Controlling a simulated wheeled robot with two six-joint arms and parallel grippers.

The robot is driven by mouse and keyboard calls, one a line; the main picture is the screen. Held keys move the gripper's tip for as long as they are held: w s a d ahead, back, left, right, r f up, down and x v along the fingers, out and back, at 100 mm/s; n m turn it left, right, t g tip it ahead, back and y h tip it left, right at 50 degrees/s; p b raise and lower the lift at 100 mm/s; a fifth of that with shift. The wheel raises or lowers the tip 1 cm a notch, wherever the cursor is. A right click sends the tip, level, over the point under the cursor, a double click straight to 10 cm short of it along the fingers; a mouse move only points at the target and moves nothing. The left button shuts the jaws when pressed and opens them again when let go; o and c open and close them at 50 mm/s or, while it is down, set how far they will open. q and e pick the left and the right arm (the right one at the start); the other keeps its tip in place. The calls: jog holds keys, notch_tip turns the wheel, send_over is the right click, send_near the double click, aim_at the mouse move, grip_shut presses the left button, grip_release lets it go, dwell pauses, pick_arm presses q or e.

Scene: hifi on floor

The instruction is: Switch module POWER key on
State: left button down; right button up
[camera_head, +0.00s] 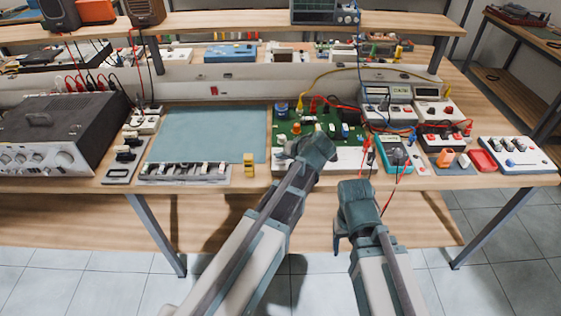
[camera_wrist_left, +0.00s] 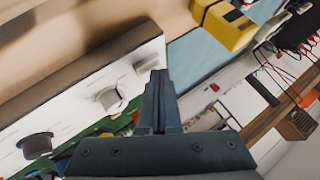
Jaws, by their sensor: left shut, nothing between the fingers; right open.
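My left gripper (camera_head: 318,150) is over the front of the green circuit board (camera_head: 290,125), close to a white module (camera_head: 350,160) that it partly covers. In the left wrist view its fingers (camera_wrist_left: 158,88) are shut with nothing between them. They are beside a white panel (camera_wrist_left: 75,100) carrying a black knob (camera_wrist_left: 36,145) and pale knobs (camera_wrist_left: 110,100). I cannot make out a POWER label, the key's position, or contact with it. My right gripper (camera_head: 358,190) is open in front of the bench edge, below the teal meter (camera_head: 393,152); its fingertips are not clear.
A yellow block (camera_head: 249,165) stands left of the board, also visible in the left wrist view (camera_wrist_left: 225,22). The blue-green mat (camera_head: 210,135) is clear. Red and yellow leads cross the right side. A large amplifier (camera_head: 60,145) fills the left; a white switch box (camera_head: 520,155) sits right.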

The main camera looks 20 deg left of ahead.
aim_at(282, 163)
pick_arm(q)
jog(key=shift+f, duration=0.25)
jog(key=shift+r, duration=0.1)
jog(key=shift+r+p, duration=0.35)
jog(key=shift+r, duration=0.05)
notch_tip(282, 163, up, 6)
jog(key=p, duration=0.6)
dwell(0.4)
